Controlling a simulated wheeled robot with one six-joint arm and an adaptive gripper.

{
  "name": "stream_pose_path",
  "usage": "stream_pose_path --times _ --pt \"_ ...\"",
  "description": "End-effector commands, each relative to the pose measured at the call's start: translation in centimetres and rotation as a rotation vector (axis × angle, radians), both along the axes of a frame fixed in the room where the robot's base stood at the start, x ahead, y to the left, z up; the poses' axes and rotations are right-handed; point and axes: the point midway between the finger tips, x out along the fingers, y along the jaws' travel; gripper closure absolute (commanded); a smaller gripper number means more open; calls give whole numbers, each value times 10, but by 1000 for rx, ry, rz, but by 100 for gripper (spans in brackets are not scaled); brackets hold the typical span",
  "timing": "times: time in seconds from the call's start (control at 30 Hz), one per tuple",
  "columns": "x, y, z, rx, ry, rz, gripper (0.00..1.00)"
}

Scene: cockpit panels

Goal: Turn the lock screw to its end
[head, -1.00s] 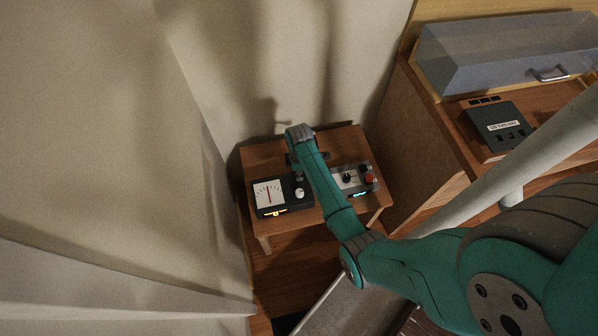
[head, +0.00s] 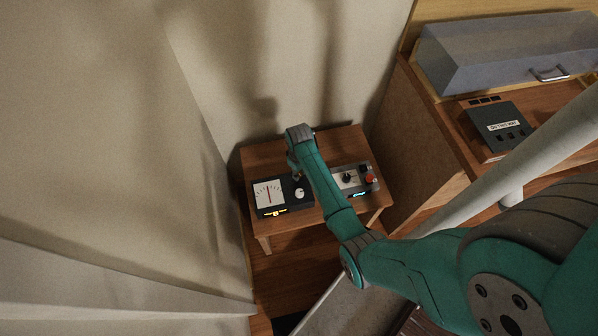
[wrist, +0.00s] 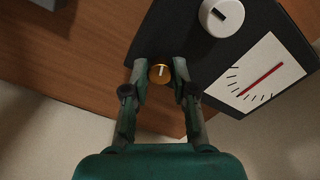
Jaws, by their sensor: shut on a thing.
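The lock screw (wrist: 160,74) is a small brass disc with a pale line across it, near the edge of the black panel (wrist: 190,65) in the wrist view. My gripper (wrist: 159,72) has one finger on each side of the screw and is shut on it. The panel also carries a white knob (wrist: 221,17) and a white dial (wrist: 262,75) with a red needle. In the head view the panel (head: 285,209) lies on the small wooden table. There my own arm hides the screw and most of my gripper.
A grey box (head: 345,180) with knobs and a red button (head: 369,177) sits right of my arm on the small table (head: 335,143). A beige wall stands close behind and left. Another cabinet with a dark switch panel (head: 500,124) and clear cover (head: 500,55) is at right.

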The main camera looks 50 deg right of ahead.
Motion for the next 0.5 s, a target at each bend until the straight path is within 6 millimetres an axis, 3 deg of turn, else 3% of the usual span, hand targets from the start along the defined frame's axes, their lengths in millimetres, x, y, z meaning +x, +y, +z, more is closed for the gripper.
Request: stream_pose_path --times 0.5 --pt "0 0 0 0 0 -467 100"
